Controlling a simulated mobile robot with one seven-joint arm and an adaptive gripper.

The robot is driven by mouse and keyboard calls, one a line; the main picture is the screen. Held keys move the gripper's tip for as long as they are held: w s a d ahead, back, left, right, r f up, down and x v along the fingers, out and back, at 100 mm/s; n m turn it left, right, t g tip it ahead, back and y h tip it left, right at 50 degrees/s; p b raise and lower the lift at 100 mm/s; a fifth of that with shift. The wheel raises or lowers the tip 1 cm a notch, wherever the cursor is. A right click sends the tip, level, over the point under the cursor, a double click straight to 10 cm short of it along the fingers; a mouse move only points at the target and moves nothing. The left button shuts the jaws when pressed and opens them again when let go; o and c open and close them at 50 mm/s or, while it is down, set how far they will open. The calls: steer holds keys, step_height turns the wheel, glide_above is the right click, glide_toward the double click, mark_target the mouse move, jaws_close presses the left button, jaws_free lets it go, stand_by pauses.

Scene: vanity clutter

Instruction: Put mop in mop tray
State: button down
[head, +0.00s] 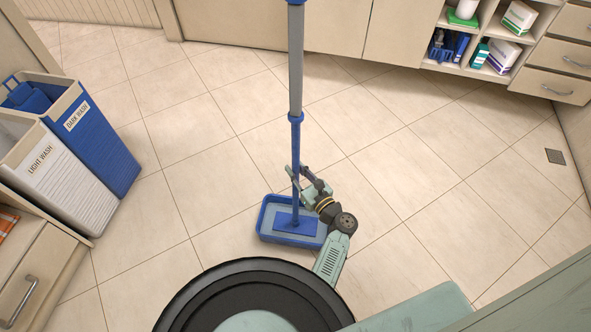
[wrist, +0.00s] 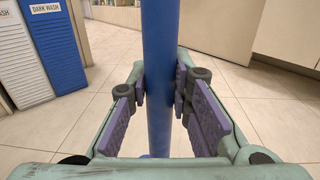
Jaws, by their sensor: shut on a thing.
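The mop (head: 296,130) stands upright, with a grey upper pole and a blue lower pole. Its flat blue head (head: 294,224) is inside the outline of the blue mop tray (head: 266,218) on the floor. Whether the head touches the tray's bottom I cannot tell. My gripper (head: 299,172) is shut on the blue lower pole, above the tray. In the wrist view the blue pole (wrist: 160,60) runs vertically between both fingers. The mop head and tray are out of sight in the wrist view.
White and blue laundry bins (head: 105,140) stand at the left, near a drawer cabinet (head: 35,275). Shelves with bottles and boxes (head: 480,35) are at the back right. A small floor drain (head: 555,157) is at the right. The tiled floor around the tray is mostly clear.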

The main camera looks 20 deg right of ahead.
steer(key=c, duration=1.5)
jaws_free()
steer(key=shift+f, duration=0.1)
steer(key=shift+o, duration=0.2)
steer(key=shift+s, duration=0.2)
steer(key=p+v, duration=0.2)
steer(key=v, duration=0.9)
steer(key=shift+s+d+p, duration=0.15)
steer(key=shift+s+p, duration=0.15)
